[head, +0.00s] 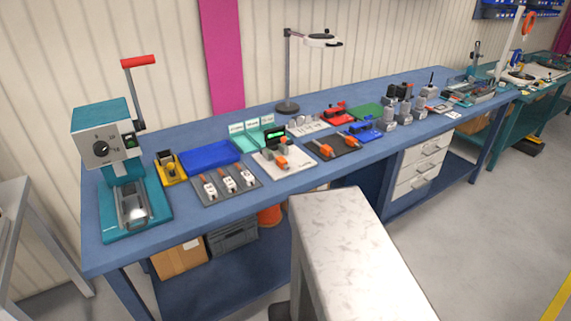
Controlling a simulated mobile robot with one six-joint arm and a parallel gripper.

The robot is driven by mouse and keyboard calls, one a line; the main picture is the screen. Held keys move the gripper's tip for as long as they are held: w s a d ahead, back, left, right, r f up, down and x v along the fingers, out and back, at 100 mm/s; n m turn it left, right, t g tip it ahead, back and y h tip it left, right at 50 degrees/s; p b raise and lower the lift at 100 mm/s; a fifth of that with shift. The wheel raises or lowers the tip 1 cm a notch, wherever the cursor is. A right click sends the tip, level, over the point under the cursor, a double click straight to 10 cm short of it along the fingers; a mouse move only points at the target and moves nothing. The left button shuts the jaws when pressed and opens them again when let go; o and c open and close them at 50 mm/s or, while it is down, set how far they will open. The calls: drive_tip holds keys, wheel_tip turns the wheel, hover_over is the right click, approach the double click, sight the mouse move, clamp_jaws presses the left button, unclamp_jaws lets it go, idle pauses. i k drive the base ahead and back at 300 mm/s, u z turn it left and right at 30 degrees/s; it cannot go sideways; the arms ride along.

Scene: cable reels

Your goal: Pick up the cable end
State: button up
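I cannot make out a cable end anywhere in the head view; it is hidden or too small to tell. An orange round thing (270,215), perhaps a reel, shows partly under the blue workbench (110,243). An orange coil (528,25) hangs at the far upper right. My gripper is not in view.
A teal press (100,148) with a red-handled lever stands at the bench's left end. Fixtures, a blue mat (208,155) and a lamp (288,105) crowd the top. A pale block-like surface (335,225) fills the lower middle. Floor at right (480,240) is clear.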

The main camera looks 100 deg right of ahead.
sight(280, 162)
drive_tip(key=u, duration=1)
drive_tip(key=k, duration=0.1)
drive_tip(key=z, duration=2.7)
drive_tip(key=k, duration=0.95)
drive_tip(key=u, duration=0.15)
drive_tip(key=i, duration=0.45)
drive_tip(key=z, duration=0.1)
